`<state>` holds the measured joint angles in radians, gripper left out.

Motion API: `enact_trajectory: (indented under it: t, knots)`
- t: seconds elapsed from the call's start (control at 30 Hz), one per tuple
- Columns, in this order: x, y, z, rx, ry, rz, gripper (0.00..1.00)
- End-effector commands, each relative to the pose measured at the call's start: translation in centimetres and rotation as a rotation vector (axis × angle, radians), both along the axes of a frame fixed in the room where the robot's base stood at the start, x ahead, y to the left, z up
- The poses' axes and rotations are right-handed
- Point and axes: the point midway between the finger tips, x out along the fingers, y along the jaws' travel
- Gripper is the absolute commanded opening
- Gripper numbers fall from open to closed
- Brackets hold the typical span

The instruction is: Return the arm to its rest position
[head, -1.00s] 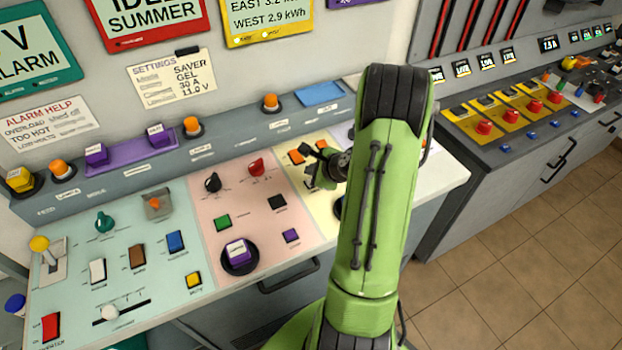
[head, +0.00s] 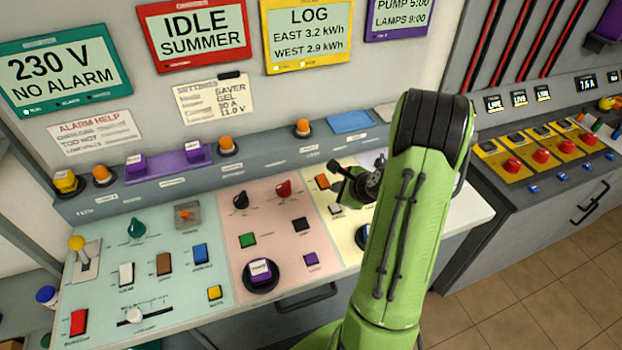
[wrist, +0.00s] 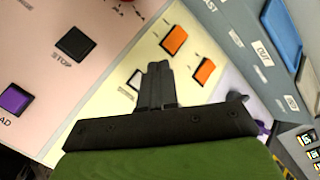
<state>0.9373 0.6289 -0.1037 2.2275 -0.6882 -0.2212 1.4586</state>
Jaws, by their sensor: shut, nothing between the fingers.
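My green arm reaches over the right part of the sloped control desk (head: 120,262). My gripper (head: 337,182) is a dark parallel gripper, partly hidden behind the arm in the head view. In the wrist view my gripper (wrist: 158,68) has its two fingers together with nothing between them. It is over the pale yellow panel (wrist: 128,50), close to two orange rocker switches (wrist: 174,40). I cannot tell the exact height of the fingertips above the panel.
A black STOP button (wrist: 73,44) and a purple button (wrist: 14,98) lie left of the fingers. Red and black knobs (head: 284,188) stand up on the pink panel. A raised ledge with orange buttons (head: 228,145) runs behind. Tiled floor (head: 490,310) is clear at right.

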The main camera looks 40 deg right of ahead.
Motion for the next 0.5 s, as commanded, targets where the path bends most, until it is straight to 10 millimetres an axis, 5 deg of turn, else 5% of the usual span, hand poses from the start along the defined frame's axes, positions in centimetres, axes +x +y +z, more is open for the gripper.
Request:
enact_trajectory:
  t: [0.27,0.5]
  knots:
    - [0.4,1.0,1.0,-0.039,0.01,0.059,0.0]
    - [0.3,11.9,9.3,-0.476,0.121,0.696,0.0]
